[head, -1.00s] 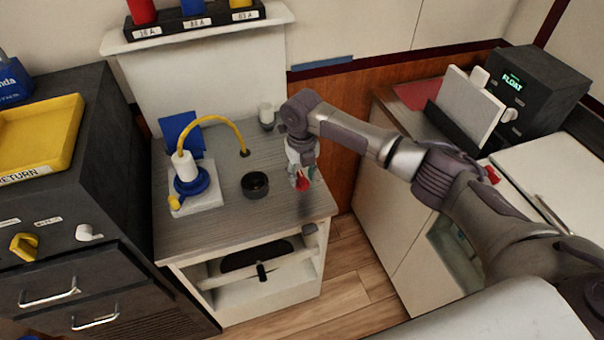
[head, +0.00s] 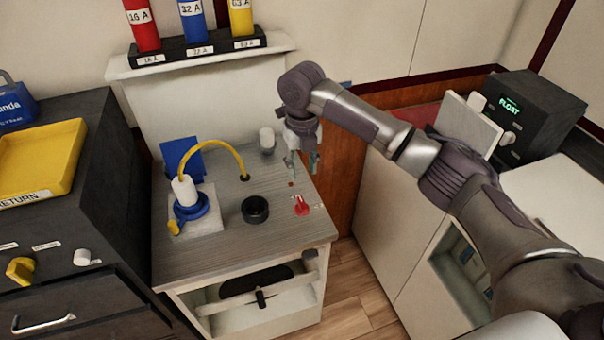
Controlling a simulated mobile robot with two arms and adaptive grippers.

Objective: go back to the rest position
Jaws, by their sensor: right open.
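My right gripper (head: 302,166) hangs above the back right part of the grey counter (head: 215,258). Its fingers point down, are apart and hold nothing. A red switch handle (head: 301,206) stands on the counter just below and in front of the gripper, apart from it. My right arm reaches in from the lower right. My left gripper is not in view.
On the counter are a blue-and-white plug with a yellow cable (head: 188,198) and a black ring (head: 255,209). Coloured cylinders stand in a black rack (head: 197,50) on the shelf behind. A yellow tray (head: 38,160) is at left, a black FLOAT box (head: 530,110) at right.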

